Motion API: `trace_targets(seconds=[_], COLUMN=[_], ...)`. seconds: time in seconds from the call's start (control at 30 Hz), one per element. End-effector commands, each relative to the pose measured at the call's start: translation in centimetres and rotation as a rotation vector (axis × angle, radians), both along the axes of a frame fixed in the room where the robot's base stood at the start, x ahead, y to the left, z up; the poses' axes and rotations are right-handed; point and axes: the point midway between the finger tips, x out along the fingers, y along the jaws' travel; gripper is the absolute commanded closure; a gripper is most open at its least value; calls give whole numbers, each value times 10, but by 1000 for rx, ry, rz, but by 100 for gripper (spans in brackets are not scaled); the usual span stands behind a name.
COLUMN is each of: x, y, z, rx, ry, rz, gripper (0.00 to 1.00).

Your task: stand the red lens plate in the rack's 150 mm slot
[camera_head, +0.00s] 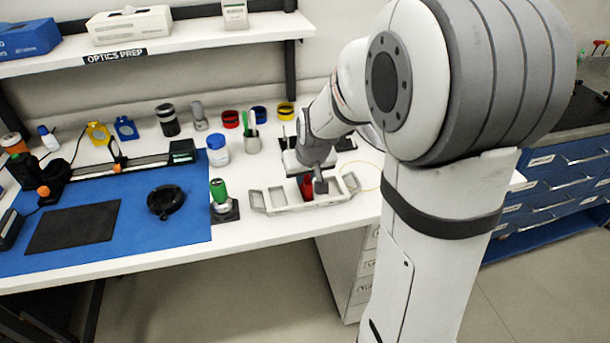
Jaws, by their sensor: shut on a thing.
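The red lens plate (306,189) is a small red patch in the head view, right under my gripper (313,184). My gripper points down and is shut on the plate. The rack (292,209) is a long pale holder with grey label-like ends, near the front edge of the bench. The plate is over or partly inside the rack's middle; I cannot tell how deep it sits or whether it touches the rack. The slot labels are too small to read, so I cannot tell which slot is the 150 mm one. My arm hides part of the area behind the rack.
A green-topped device (220,198) stands close to the rack's left. Behind are a cup with pens (252,144), a blue-lidded jar (218,152) and several coloured rings. A blue mat (190,225) covers the left bench. A shelf (180,42) spans the back.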

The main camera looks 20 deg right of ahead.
Motion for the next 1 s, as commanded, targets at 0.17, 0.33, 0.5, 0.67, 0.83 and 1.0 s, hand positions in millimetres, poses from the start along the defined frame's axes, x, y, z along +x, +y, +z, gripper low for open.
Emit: trace_targets(seconds=[0.17,0.33,0.5,0.67,0.83,1.0], x=[0,0,0,0,-5,-16], y=[0,0,0,0,0,-1], z=[0,0,0,1,16,44], rx=[0,0,0,0,0,-1], ry=[-1,0,0,0,-4,-6], rz=[0,0,0,0,0,0], gripper=[82,68,60,60,60,60])
